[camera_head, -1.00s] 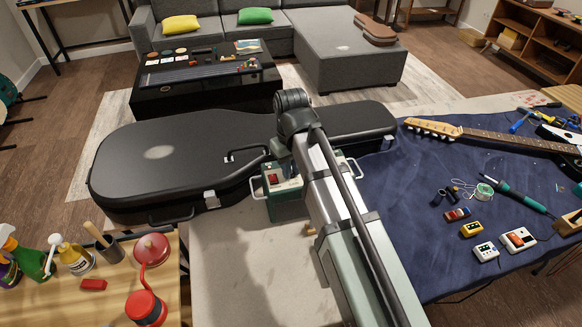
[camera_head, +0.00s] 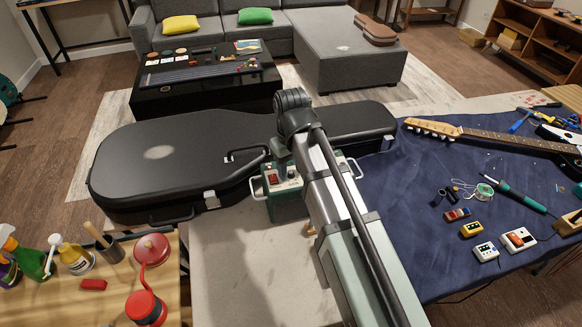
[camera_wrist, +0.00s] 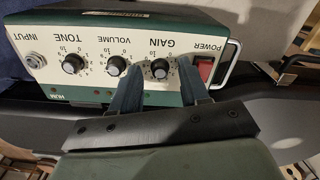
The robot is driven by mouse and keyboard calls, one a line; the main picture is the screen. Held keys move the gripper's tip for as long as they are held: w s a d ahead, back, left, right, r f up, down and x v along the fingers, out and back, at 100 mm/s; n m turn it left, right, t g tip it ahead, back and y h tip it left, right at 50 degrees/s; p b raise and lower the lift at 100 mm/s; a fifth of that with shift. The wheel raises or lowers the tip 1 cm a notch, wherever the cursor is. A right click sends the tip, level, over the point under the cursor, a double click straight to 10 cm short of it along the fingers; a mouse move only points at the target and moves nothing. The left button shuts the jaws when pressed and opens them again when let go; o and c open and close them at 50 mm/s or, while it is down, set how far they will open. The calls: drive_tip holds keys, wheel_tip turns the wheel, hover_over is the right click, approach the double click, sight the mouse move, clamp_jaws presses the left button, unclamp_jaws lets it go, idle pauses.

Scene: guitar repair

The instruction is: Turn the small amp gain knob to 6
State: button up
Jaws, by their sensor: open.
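The small amp (camera_head: 287,210) is a green box with a cream control panel, partly hidden behind my arm in the head view. In the wrist view the amp panel (camera_wrist: 83,47) appears upside down. The black gain knob (camera_wrist: 160,68) sits between the red power switch (camera_wrist: 202,68) and the volume knob (camera_wrist: 116,66). My gripper (camera_wrist: 161,72) is open, with one finger on each side of the gain knob. A small gap seems to show on each side; contact is not clear. The knob's exact pointer setting is too small to read. The fingers are hidden in the head view.
The tone knob (camera_wrist: 73,63) is further along the panel, and metal handles flank the amp. A black guitar case (camera_head: 170,165) lies right behind the amp. A blue cloth (camera_head: 400,220) with tools and a guitar lies to the right. The pale tabletop in front is clear.

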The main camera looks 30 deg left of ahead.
sight(292, 172)
drive_tip(key=shift+r, duration=0.1)
wheel_tip(292, 172, up, 14)
drive_tip(key=shift+f, duration=0.2)
idle(0.4)
idle(0.5)
